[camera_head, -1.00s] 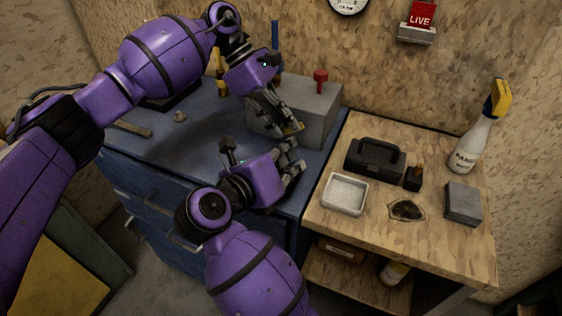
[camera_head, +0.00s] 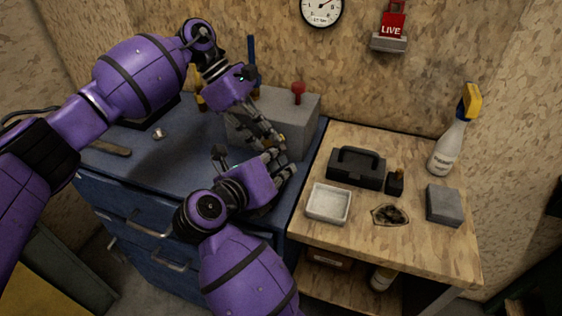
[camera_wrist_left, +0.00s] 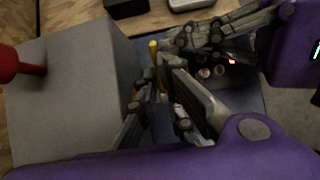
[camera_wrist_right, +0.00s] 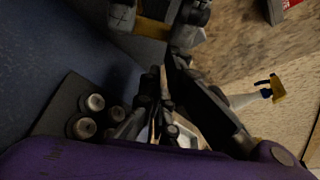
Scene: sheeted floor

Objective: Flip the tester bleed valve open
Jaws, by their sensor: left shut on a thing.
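The grey block-shaped tester (camera_head: 300,125), with a red knob (camera_head: 298,90) on top, stands on the blue cabinet. It fills the left of the left wrist view (camera_wrist_left: 75,85). A small yellow lever (camera_wrist_left: 153,48), seemingly the bleed valve, shows beside the block. My left gripper (camera_head: 278,146) is at the block's front, shut on the yellow lever; its fingers (camera_wrist_left: 155,95) partly hide the hold. My right gripper (camera_head: 286,166) is just below and in front of the left one. Its fingers (camera_wrist_right: 160,110) look close together, but whether they hold anything is unclear.
Several round metal fittings (camera_wrist_right: 90,102) are beside my right fingers. The wooden bench (camera_head: 425,255) at right carries a black toolbox (camera_head: 356,170), white tray (camera_head: 328,204), grey block (camera_head: 444,204) and spray bottle (camera_head: 452,140). The two grippers leave little room between them.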

